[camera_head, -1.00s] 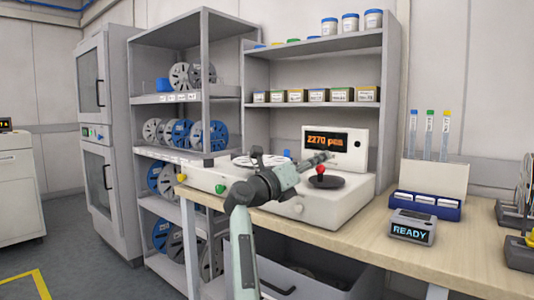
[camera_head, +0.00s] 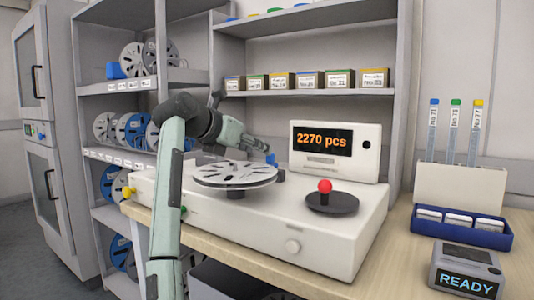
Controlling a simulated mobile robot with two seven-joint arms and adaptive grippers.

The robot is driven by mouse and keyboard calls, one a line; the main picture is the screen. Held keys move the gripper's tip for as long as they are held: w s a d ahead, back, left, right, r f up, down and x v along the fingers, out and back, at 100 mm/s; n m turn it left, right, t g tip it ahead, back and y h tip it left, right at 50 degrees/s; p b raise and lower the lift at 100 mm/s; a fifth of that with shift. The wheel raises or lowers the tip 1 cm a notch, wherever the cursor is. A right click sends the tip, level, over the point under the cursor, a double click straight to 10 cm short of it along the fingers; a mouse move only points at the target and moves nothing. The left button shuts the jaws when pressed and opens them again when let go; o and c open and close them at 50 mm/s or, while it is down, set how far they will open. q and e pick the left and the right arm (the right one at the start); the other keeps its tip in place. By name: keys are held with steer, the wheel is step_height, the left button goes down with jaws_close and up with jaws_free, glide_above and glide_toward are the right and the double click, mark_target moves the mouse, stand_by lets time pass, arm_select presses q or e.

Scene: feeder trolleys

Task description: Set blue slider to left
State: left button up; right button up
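A small blue knob (camera_head: 270,158), which looks like the blue slider, shows at the back of the white counting machine (camera_head: 345,240), just left of its display (camera_head: 335,150). Its track is hidden or too small to see.
A grey reel (camera_head: 235,174) sits on the machine, with a red-topped joystick (camera_head: 325,187) to its right. A yellow knob (camera_head: 128,192) is at the left end. A blue tray (camera_head: 462,231) and a READY box (camera_head: 465,270) stand on the right. Shelves rise behind.

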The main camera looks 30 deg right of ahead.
mark_target(270, 160)
steer(key=shift+w+d+f, duration=0.15)
steer(key=shift+w+d, duration=0.1)
steer(key=shift+d, duration=0.3)
arm_select(q)
steer(key=shift+p+x, duration=0.4)
steer(key=shift+x, duration=0.5)
arm_select(e)
steer(key=x, duration=0.6)
steer(key=shift+d, duration=0.2)
arm_select(q)
steer(key=shift+s+d, duration=0.1)
steer(key=shift+d, duration=0.05)
arm_select(e)
jaws_close()
